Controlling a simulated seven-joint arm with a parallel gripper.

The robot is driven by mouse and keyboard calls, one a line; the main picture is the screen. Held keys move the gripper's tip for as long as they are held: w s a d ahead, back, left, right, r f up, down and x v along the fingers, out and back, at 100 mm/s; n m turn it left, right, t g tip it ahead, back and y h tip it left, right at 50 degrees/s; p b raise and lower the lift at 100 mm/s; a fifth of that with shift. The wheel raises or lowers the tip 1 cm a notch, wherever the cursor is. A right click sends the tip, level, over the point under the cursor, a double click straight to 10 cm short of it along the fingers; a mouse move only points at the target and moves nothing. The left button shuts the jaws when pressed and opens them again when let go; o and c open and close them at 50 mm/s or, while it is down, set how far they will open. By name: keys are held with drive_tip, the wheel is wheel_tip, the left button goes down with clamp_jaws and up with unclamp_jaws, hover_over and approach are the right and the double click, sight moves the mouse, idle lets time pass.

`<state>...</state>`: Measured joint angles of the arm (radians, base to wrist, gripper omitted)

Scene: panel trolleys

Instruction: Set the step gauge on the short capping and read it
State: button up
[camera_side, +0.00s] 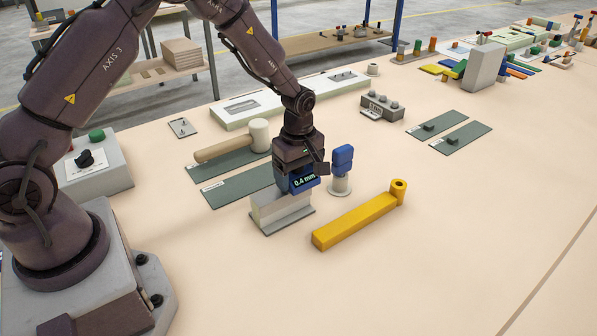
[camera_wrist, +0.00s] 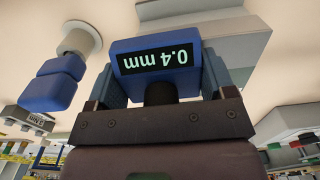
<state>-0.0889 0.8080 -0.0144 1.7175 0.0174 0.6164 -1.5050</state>
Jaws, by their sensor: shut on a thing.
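My gripper (camera_side: 299,170) is shut on the step gauge (camera_side: 304,183), a blue block with a lit display reading 0.4 mm. In the wrist view the gauge (camera_wrist: 156,57) sits between the two fingers, its reading upside down. Under it in the side view is a pale grey block on a thin grey base (camera_side: 281,211), which looks like the short capping. The gauge appears to rest on its top, but the contact is hidden. The block also shows behind the gauge in the wrist view (camera_wrist: 235,38).
A two-part blue piece (camera_side: 342,159) stands on a round pale stand (camera_side: 340,185) close to the right. A yellow bar (camera_side: 355,220) lies in front right. A mallet (camera_side: 235,139) lies behind left, near a control box (camera_side: 95,165). The front right table is clear.

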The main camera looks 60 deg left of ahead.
drive_tip(key=o, duration=1.1)
drive_tip(key=shift+o, duration=0.2)
drive_tip(key=shift+r, duration=4.05)
drive_tip(key=shift+s+f+m, duration=0.15)
drive_tip(key=shift+s+m, duration=0.1)
drive_tip(key=shift+m, duration=0.75)
drive_tip(key=s+m, duration=0.3)
drive_tip(key=shift+d+r+g, duration=0.2)
drive_tip(key=shift+r+g, duration=0.1)
drive_tip(key=shift+g, duration=0.1)
drive_tip(key=s+d+r+m+t, duration=0.3)
drive_tip(key=s+r+m+t, duration=0.3)
drive_tip(key=s+r+m, duration=0.7)
drive_tip(key=s+r, duration=0.6)
drive_tip(key=s, duration=0.1)
